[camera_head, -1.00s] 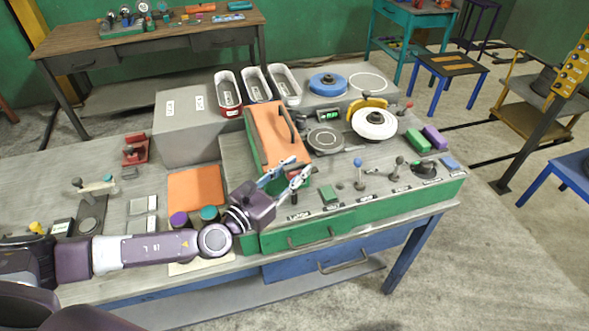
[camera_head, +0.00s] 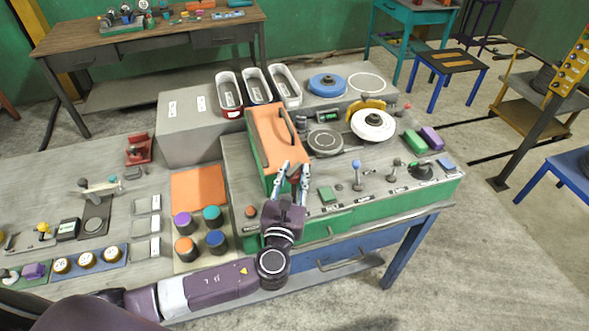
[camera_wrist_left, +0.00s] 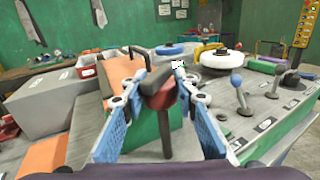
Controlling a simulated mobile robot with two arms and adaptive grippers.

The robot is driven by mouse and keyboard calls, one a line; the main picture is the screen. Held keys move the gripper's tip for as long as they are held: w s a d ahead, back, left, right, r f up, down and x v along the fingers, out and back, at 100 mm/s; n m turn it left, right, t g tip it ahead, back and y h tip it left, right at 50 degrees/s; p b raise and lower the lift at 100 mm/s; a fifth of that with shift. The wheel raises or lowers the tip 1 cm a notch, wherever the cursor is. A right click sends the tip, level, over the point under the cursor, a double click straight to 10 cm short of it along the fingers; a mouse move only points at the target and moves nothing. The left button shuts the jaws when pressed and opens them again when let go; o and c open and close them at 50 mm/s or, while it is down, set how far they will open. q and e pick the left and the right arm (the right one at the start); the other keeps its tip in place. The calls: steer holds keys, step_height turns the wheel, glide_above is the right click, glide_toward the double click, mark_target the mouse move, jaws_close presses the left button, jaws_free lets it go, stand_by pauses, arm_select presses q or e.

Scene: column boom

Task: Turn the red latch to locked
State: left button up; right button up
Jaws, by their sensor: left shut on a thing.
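The red latch (camera_wrist_left: 169,103) shows in the left wrist view as a dark red rounded body with a dark grey bar hanging down from it. It sits at the near end of the green box with an orange lid (camera_head: 272,137). My left gripper (camera_wrist_left: 160,76) has its blue-sided fingers on both sides of the latch's top and is shut on it. In the head view my left gripper (camera_head: 292,170) reaches the near right corner of the box, and its fingers mostly hide the latch there. I cannot read any locked or unlocked mark. My right gripper is not in view.
Several coloured round knobs stand left of my arm, near an orange mat (camera_head: 199,186). A grey box (camera_head: 185,125) stands behind.

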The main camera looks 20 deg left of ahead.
arm_select(q)
steer(key=n+y, duration=0.2)
steer(key=n+g+y, duration=0.1)
steer(key=y, duration=0.2)
steer(key=shift+n+g, duration=0.3)
steer(key=shift+n, duration=0.1)
steer(key=shift+n+g+y+b, duration=1)
steer(key=shift+n+g+y, duration=0.7)
steer(key=shift+y, duration=0.8)
steer(key=shift+r+n, duration=0.1)
steer(key=shift+n, duration=0.2)
steer(key=o, duration=1.2)
steer(key=shift+c, duration=0.2)
steer(key=shift+s+d, duration=0.15)
steer(key=shift+s, duration=0.05)
steer(key=v, duration=0.7)
steer(key=shift+d, duration=0.1)
